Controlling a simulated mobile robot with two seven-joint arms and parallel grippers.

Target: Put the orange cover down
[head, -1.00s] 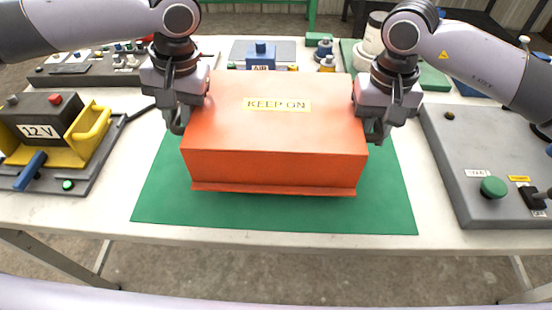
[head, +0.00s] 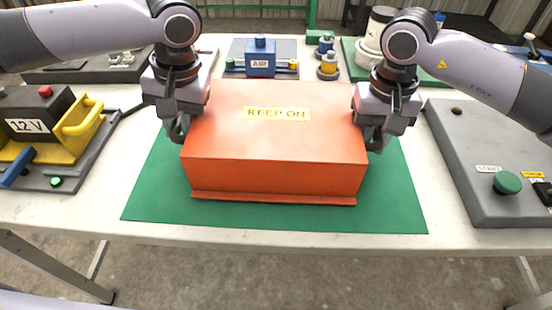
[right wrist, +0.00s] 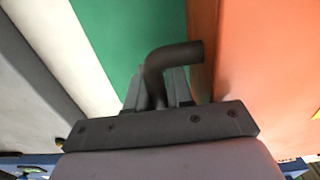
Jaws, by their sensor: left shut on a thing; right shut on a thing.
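The orange cover (head: 275,140), a box with a "KEEP ON" label on top, is level over the green mat (head: 160,203) in the middle of the table. I cannot tell whether its lower edge touches the mat. My left gripper (head: 180,132) is shut on a dark handle at its left side. My right gripper (head: 376,138) is shut on the handle at its right side. In the right wrist view the dark bent handle (right wrist: 172,60) meets the orange side wall (right wrist: 258,70). The far handle ends are hidden by the fingers.
A yellow and black "12 V" unit (head: 45,125) stands on a grey board at left. A grey panel with a green knob (head: 507,183) lies at right. A blue "AIR" block (head: 261,62) and yellow-blue fittings (head: 327,67) stand behind. Bare mat shows in front.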

